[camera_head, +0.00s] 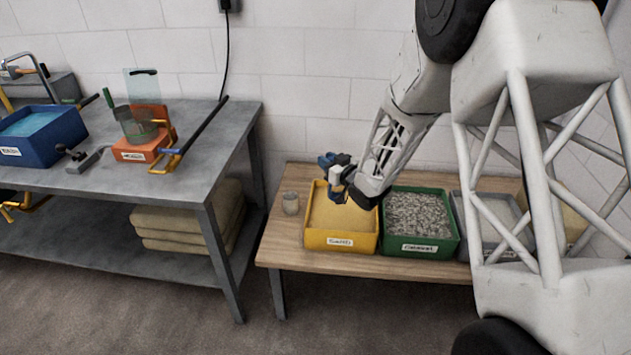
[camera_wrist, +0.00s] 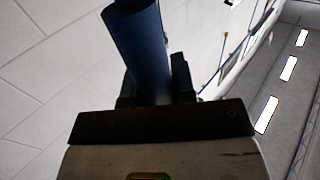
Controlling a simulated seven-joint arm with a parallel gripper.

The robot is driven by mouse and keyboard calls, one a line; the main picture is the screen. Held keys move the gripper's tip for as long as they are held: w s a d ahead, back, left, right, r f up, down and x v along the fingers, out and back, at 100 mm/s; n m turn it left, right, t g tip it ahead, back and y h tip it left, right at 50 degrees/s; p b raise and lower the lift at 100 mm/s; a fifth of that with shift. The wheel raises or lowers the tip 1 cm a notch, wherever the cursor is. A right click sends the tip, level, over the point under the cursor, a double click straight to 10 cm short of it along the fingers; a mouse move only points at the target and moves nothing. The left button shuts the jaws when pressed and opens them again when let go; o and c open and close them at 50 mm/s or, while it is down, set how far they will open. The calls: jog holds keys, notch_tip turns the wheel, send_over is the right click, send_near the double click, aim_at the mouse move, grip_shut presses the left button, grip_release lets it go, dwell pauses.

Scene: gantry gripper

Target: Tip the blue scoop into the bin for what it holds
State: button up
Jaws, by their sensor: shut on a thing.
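In the wrist view the scoop shows as a dark blue cylinder (camera_wrist: 142,45) between my fingers (camera_wrist: 158,90). The yellow bin holds sand-coloured grains and has a white label on its front. To its right stands the green bin (camera_head: 397,247), full of grey gravel. A grey bin (camera_head: 462,230) stands right of that, partly behind my arm. The scoop's bowl and its contents cannot be made out.
A grey workbench (camera_head: 190,180) on the left carries a blue bin (camera_head: 62,140), an orange box (camera_head: 140,151) and clamps. A white wall (camera_head: 300,110) stands close behind.

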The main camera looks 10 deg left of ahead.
jog(key=shift+w+d+r, duration=0.45)
jog(key=shift+w+r, duration=0.1)
jog(key=shift+r, duration=0.2)
jog(key=shift+f, duration=2.1)
jog(key=w+d+m, duration=0.2)
jog(key=w+m, duration=0.1)
jog(key=w+d+m+g+h, duration=0.1)
jog(key=shift+w+r+m, duration=0.2)
jog(key=shift+w+m, duration=0.2)
jog(key=shift+w, duration=0.15)
jog(key=shift+w+d+f+m+g, duration=0.25)
jog(key=shift+w+d+m, duration=0.15)
jog(key=shift+w+m, duration=0.25)
jog(key=shift+w+d+f+m+g, duration=0.2)
jog(key=shift+w+d+m, duration=0.15)
jog(key=shift+w+m, duration=0.25)
